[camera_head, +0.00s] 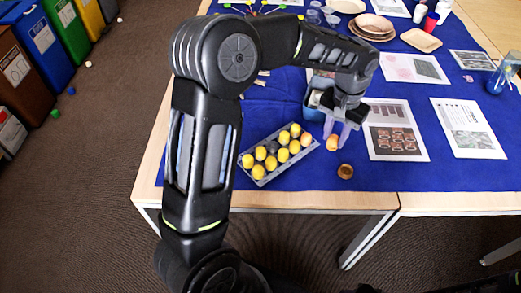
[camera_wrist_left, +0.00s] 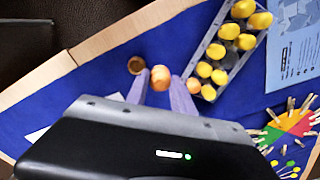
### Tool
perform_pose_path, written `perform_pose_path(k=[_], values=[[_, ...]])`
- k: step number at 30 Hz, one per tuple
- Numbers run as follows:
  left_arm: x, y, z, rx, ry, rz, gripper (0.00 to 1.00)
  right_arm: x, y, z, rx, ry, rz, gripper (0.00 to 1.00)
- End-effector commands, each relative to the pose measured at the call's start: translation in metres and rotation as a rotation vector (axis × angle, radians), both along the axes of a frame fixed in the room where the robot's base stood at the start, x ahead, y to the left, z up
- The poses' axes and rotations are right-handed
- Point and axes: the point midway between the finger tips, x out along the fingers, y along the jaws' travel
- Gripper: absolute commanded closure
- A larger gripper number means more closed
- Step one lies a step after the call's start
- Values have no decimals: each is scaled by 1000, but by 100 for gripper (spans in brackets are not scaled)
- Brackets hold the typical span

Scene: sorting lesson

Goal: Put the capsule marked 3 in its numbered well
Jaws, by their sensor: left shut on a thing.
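My left gripper (camera_head: 338,132) reaches down from above, shut on an orange capsule (camera_head: 332,142). In the left wrist view the capsule (camera_wrist_left: 161,78) sits between the tips of my two pale fingers (camera_wrist_left: 160,90). I cannot read a number on it. The grey tray (camera_head: 262,183) lies just left of the gripper, holding several yellow capsules and an orange one at its near right end. One spot in the tray (camera_head: 271,147) looks dark. The tray also shows in the left wrist view (camera_wrist_left: 232,77). Well numbers are too small to read. My right gripper is not seen.
A small brown cup (camera_head: 345,171) stands near the table's front edge, close to the held capsule. Printed sheets (camera_head: 396,130) lie to the right on the blue cloth (camera_head: 385,175). Plates (camera_head: 374,28) and cups are at the back. Cloth around the cup is clear.

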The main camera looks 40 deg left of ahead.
Motion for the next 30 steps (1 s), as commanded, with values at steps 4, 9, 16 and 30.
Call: perform_pose_path(k=[4,9,16,30], values=[[0,0,0,0,0,0,79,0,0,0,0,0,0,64],[0,3,-1,1,0,7,79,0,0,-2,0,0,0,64],[-1,35,-6,6,-2,98,79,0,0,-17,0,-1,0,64],[-35,160,-10,0,-2,471,79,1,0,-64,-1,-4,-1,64]])
